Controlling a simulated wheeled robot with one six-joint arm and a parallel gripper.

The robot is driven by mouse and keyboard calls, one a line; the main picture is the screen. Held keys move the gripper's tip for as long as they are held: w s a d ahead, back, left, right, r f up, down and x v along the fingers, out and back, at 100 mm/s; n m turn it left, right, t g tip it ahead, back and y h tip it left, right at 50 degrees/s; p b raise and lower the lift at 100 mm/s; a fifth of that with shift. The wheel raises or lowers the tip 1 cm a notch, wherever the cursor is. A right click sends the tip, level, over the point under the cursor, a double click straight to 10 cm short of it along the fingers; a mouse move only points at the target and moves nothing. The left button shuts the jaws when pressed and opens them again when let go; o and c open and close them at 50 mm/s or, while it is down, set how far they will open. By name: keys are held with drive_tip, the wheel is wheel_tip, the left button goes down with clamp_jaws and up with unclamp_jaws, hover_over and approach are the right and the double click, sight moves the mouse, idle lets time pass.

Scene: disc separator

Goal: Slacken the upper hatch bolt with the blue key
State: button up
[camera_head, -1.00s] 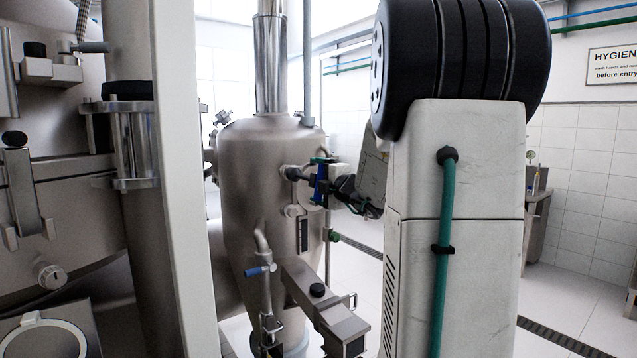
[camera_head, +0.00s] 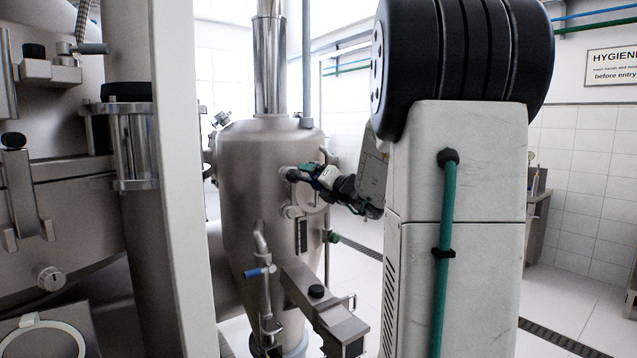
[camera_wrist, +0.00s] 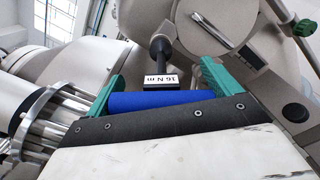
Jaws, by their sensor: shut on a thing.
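The blue key has a blue bar handle (camera_wrist: 160,102), a black shaft with a "16 N m" label (camera_wrist: 161,80) and a dark round socket end. My gripper (camera_wrist: 163,86) is shut on the blue handle, one green fingertip at each end. In the head view my gripper (camera_head: 309,176) is at the side of the steel vessel, with the key's dark end (camera_head: 292,174) against or very near a boss there. The upper bolt is hidden by the key, so I cannot tell how deep it sits. The round hatch (camera_wrist: 222,28) is beside the key.
A lower boss (camera_head: 292,211) sits under the key on the vessel (camera_head: 262,160). A steel chute (camera_head: 322,305) and a pipe with a blue-handled valve (camera_head: 256,272) stand below. A dark knob (camera_wrist: 296,112) is right of my gripper in the wrist view.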

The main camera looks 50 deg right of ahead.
drive_tip(key=shift+r, duration=0.1)
drive_tip(key=n, duration=0.7)
drive_tip(key=shift+a, duration=0.25)
drive_tip(key=shift+s, duration=0.15)
drive_tip(key=shift+s, duration=0.25)
drive_tip(key=shift+s+a, duration=0.1)
drive_tip(key=shift+s, duration=0.1)
idle(0.4)
idle(0.4)
drive_tip(key=m, duration=0.5)
drive_tip(key=shift+f+m, duration=0.2)
drive_tip(key=shift+m, duration=0.2)
drive_tip(key=m, duration=0.4)
drive_tip(key=shift+d, duration=0.2)
drive_tip(key=shift+m, duration=0.3)
